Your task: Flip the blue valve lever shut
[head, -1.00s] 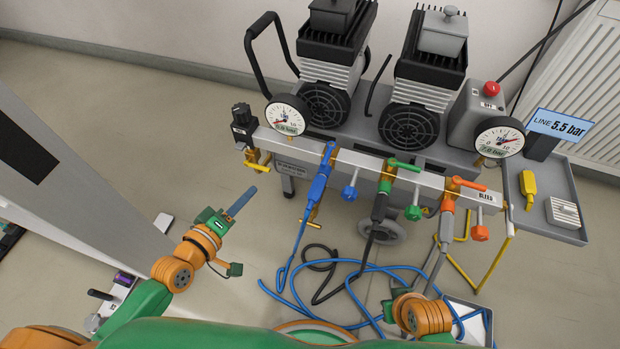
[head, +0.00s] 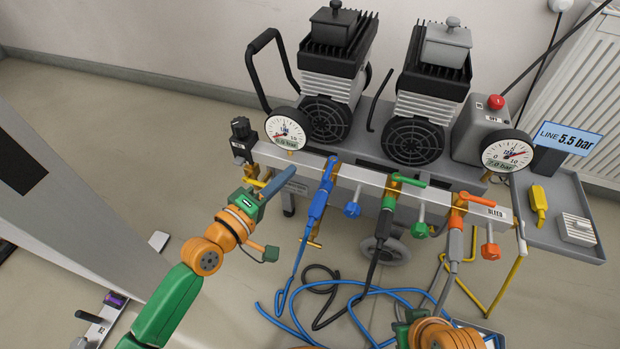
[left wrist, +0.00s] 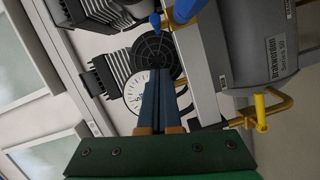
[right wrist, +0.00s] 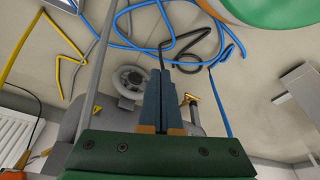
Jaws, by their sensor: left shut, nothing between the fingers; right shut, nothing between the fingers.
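The blue valve lever (head: 329,168) is on the grey manifold bar (head: 366,178), at the top of the blue hose fitting (head: 317,205). It points roughly in line with the fitting, across the bar. My left gripper (head: 288,174) is shut and empty, left of the blue lever and apart from it, near the bar's left part. Its closed fingers (left wrist: 160,95) show in the left wrist view, with blue parts beyond them. My right gripper's closed, empty fingers (right wrist: 164,95) show in the right wrist view; in the head view its fingertips are hidden.
The green lever (head: 407,181) and orange lever (head: 473,199) lie along the bar. A blue knob (head: 352,209) hangs just right of the blue fitting. A left gauge (head: 287,130) stands above the bar. A yellow valve (head: 249,171) is by the left gripper. Hoses (head: 372,293) lie on the floor.

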